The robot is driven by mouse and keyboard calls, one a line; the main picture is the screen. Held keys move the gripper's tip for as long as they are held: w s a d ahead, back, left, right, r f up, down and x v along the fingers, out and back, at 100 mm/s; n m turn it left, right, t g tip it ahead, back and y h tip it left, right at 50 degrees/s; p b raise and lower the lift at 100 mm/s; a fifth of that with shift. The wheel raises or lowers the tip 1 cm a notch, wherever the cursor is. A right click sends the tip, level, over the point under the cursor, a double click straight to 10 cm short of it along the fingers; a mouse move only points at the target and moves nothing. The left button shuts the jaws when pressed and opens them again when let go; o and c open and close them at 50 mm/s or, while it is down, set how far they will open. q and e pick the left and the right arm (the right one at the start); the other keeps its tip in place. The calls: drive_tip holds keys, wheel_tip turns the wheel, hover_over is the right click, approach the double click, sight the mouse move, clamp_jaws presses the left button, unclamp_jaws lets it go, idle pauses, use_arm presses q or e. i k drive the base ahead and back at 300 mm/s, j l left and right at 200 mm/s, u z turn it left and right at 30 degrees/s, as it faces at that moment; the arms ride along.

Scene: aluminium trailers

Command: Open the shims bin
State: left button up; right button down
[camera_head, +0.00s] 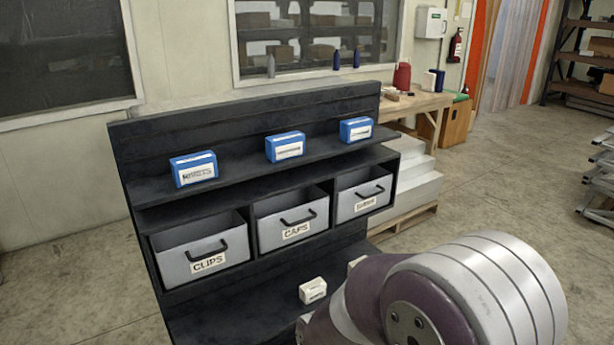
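A dark shelf unit (240,100) holds a row of three grey bins with black handles. The left bin (180,262) is labelled CLIPS and the middle bin (268,236) CAPS. The right bin (348,208) has a small label that is hard to read; by its place beside the other two it appears to be the shims bin. Its black handle (370,194) shows on the front face. All three sit in their slots, with their inner tops partly visible. Neither gripper is in view; part of my arm fills the lower right corner.
Blue boxes (194,169) stand on the shelf above the bins. A small white box (313,291) lies on the lower shelf, with another partly hidden by my arm. A wooden workbench (420,103) and stacked pale slabs (415,185) stand behind right. The floor right is open.

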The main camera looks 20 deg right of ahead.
sight(361, 192)
drive_tip(key=z, duration=1.25)
drive_tip(key=i+l+z, duration=0.2)
drive_tip(key=i+z, duration=0.15)
drive_tip(key=i, duration=0.35)
drive_tip(key=i+z, duration=0.4)
drive_tip(key=i, duration=0.25)
